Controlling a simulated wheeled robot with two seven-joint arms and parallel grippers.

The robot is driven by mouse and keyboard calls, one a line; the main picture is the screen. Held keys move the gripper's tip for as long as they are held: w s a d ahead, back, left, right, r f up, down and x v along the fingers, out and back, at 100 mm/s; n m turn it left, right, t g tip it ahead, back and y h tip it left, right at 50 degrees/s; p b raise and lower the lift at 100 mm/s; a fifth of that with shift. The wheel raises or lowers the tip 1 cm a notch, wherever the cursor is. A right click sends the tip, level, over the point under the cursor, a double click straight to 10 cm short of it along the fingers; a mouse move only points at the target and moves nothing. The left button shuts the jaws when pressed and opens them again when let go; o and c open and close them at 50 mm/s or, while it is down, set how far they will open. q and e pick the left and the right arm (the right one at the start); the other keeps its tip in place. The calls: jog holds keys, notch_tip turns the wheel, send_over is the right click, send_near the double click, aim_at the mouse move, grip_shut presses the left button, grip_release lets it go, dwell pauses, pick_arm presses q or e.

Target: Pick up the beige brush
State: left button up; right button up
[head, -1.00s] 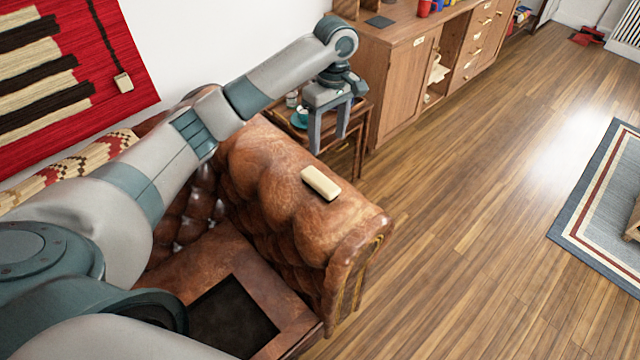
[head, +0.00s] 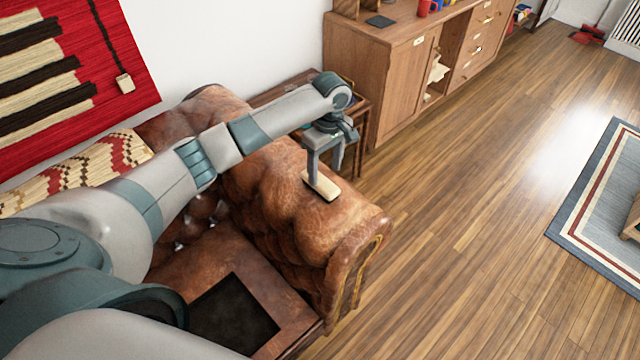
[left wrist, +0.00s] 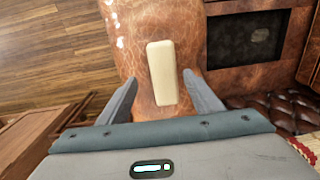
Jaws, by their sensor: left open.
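The beige brush (head: 324,186) lies on the rounded arm of the brown leather sofa (head: 355,228). In the left wrist view the brush (left wrist: 161,72) is a pale block with rounded ends, lying lengthwise and roughly centred ahead of the fingers. My left gripper (head: 325,172) is open, with its fingers pointing down over the far end of the brush in the head view. In the left wrist view the left gripper (left wrist: 163,95) has one finger on each side of the brush's near end, with gaps on both sides. My right gripper is not in view.
A wooden side table (head: 362,104) stands behind the sofa arm, partly hidden by my arm. A wooden cabinet (head: 385,85) stands along the wall. The wooden floor (head: 450,200) to the right is clear up to a bordered rug (head: 600,225).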

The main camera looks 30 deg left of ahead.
aim_at(320, 180)
pick_arm(q)
jog(key=shift+s+a+f, duration=0.1)
jog(key=shift+a+f, duration=0.05)
jog(key=shift+f, duration=0.15)
jog(key=f, duration=0.1)
jog(key=f+p, duration=0.1)
jog(key=a+f+p, duration=0.1)
jog(key=shift+s+f, duration=0.3)
jog(key=shift+f, duration=0.45)
jog(key=c, duration=1.2)
jog(key=shift+r, duration=0.15)
